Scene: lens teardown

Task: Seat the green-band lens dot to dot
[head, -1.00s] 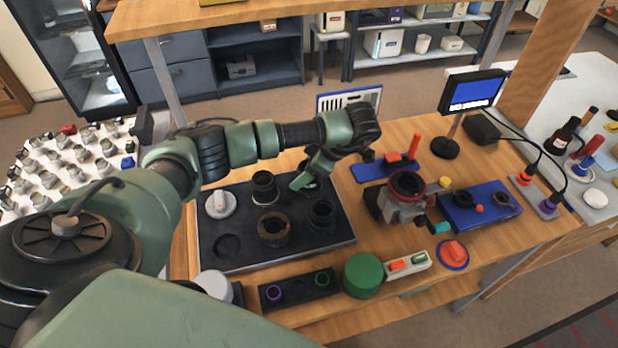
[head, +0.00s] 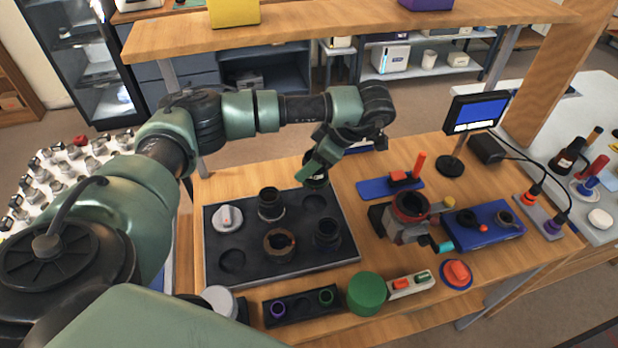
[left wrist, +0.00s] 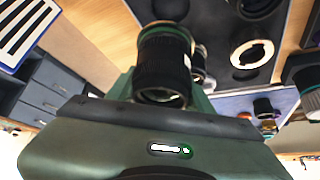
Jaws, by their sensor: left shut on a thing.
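My left gripper (head: 314,172) is shut on a dark lens barrel (head: 318,181) above the back right of the black tray (head: 300,263). In the left wrist view the barrel (left wrist: 164,70) is black and ribbed, with a greenish rim at its far end; its dot cannot be made out. The red-ringed mount (head: 411,206) stands on a grey holder right of the tray, apart from the gripper. My right gripper is not in view.
Several barrels, including one at the tray's middle (head: 279,244), and a grey knobbed piece (head: 228,217) stand in the tray. A green cylinder (head: 367,293), a blue pad (head: 484,236) and a monitor (head: 476,112) stand around the mount. A shelf (head: 340,28) crosses above the back.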

